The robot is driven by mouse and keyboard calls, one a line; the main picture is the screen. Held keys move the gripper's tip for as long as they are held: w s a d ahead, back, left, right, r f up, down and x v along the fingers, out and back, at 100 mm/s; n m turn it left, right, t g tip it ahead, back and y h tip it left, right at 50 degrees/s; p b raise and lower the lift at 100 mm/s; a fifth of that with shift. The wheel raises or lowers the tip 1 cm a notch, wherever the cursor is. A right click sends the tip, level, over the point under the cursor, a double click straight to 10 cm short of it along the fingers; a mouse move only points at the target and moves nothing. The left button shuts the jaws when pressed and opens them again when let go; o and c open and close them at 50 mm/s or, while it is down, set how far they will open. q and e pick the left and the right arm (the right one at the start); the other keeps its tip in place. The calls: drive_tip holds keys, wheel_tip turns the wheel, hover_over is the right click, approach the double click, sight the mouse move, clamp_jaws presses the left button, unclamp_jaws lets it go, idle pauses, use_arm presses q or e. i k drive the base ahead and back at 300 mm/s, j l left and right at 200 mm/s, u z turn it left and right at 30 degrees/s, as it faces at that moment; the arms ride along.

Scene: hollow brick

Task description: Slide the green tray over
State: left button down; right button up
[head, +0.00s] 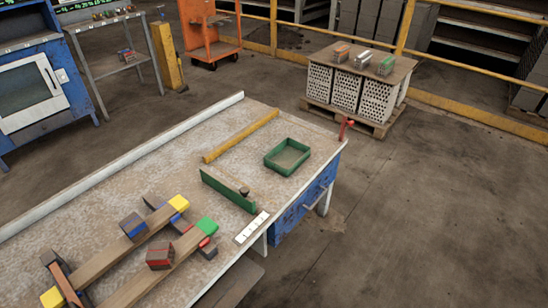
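The green tray (288,157) is a shallow, empty rectangular tray with raised walls. It lies flat on the worn workbench (150,185), near the bench's far right corner. A long yellow bar (240,136) lies on the bench to its left, apart from it. Neither of my grippers shows in the head view.
Two wooden beams (122,247) with several coloured blocks occupy the near bench. A white rail (120,165) lines the left edge. A red clamp (345,128) sits at the right corner. A pallet of hollow bricks (345,88) stands beyond. Floor at right is clear.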

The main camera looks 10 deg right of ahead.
sight(288, 156)
drive_tip(key=i+l+u, duration=0.2)
drive_tip(key=l, duration=0.15)
drive_tip(key=i+l+u, duration=0.2)
drive_tip(key=l+u, duration=0.2)
drive_tip(key=l, duration=0.3)
drive_tip(key=i+l+u, duration=0.25)
drive_tip(key=l, duration=0.15)
drive_tip(key=k, duration=0.05)
